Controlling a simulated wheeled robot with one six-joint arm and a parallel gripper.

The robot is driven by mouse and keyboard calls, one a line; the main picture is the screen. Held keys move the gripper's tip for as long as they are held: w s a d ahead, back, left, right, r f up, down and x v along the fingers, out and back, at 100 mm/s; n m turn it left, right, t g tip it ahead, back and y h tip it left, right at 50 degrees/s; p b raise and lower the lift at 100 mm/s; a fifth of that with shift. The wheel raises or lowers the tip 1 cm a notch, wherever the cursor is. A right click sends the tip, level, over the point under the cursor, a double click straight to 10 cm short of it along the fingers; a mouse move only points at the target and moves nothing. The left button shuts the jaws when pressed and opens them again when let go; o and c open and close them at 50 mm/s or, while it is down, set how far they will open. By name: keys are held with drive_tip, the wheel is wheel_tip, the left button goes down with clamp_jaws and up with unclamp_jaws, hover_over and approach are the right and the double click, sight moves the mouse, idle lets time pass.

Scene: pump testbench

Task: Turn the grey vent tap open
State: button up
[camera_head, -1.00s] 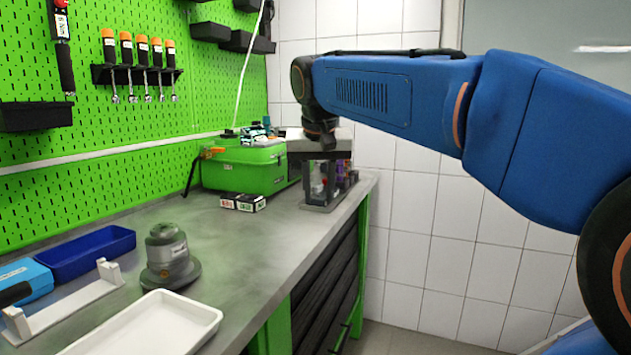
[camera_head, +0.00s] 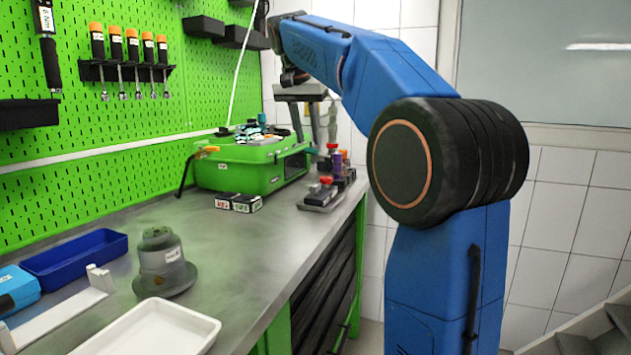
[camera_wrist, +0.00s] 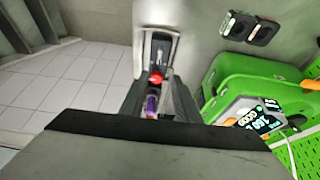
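I cannot pick out the grey vent tap in either view. The green case (camera_head: 240,175), also in the wrist view (camera_wrist: 232,75), stands on the bench against the pegboard. An orange-handled tap (camera_head: 207,149) sticks out at its left end. A digital display unit (camera_wrist: 255,118) lies on top of it. My gripper (camera_head: 325,140) points down, raised above the small tray right of the case. In the wrist view its fingers (camera_wrist: 158,100) are apart, with a red-topped item and a purple item visible beyond the gap. The gripper looks empty.
The small tray (camera_head: 318,203) holds several red- and purple-topped items near the bench's right edge. Small labelled boxes (camera_head: 238,203) lie before the case. A grey pump-like unit (camera_head: 163,262), a white tray (camera_head: 160,330) and a blue bin (camera_head: 75,258) stand nearer. The bench's middle is clear.

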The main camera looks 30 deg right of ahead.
sight(317, 184)
drive_tip(key=x, duration=1.6)
clamp_jaws()
